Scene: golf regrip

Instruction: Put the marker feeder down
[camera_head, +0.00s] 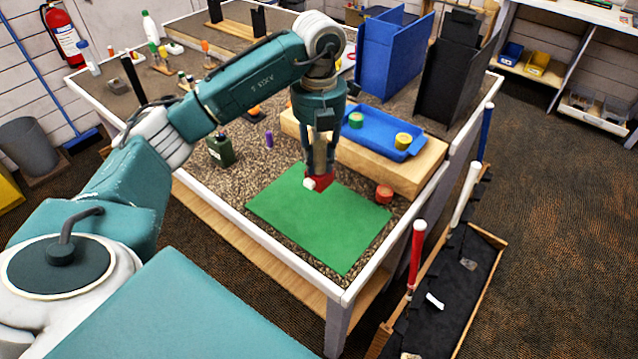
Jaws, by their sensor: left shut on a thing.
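My left gripper (319,167) points straight down over the green mat (335,230), near its back edge. It is shut on a small red piece with a white end, which I take to be the marker feeder (323,181). The fingers hide part of it. The piece is at or just above the mat; I cannot tell whether it touches. The rest of the mat is bare. My right gripper is out of view.
A wooden riser (395,170) with a blue tray (376,141) holding green and yellow rolls stands behind the mat. An orange-red roll (384,193) sits by the mat's right corner.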

